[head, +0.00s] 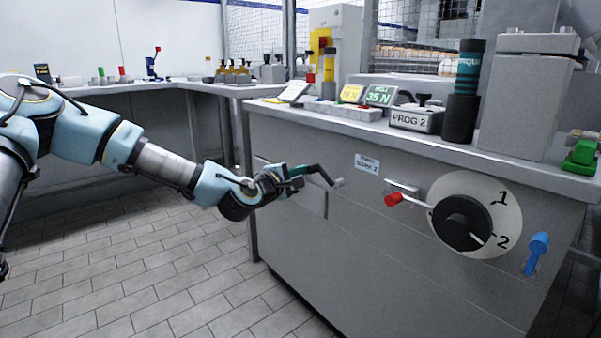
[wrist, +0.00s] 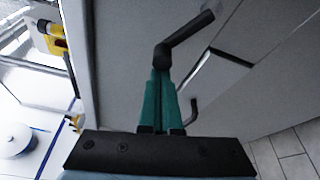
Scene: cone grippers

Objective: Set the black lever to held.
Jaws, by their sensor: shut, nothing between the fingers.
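The black lever (head: 325,176) sticks out from the grey front panel of the counter, left of a small light-blue label. In the wrist view the black lever (wrist: 190,33) runs up and right from a knob-like end at my fingertips. My gripper (head: 306,169), with green fingers, is at the lever's left end in the head view. In the wrist view my gripper (wrist: 161,74) has its fingers together, with nothing between them. The tips overlap the lever's near end; I cannot tell whether they touch it. No "held" marking is legible.
Right of the lever on the panel are a red-ended lever (head: 393,200), a black dial (head: 461,222) marked 1 and 2, and a blue lever (head: 537,252). The countertop (head: 470,150) above carries displays and a dark cylinder (head: 464,92). The tiled floor (head: 190,270) at left is clear.

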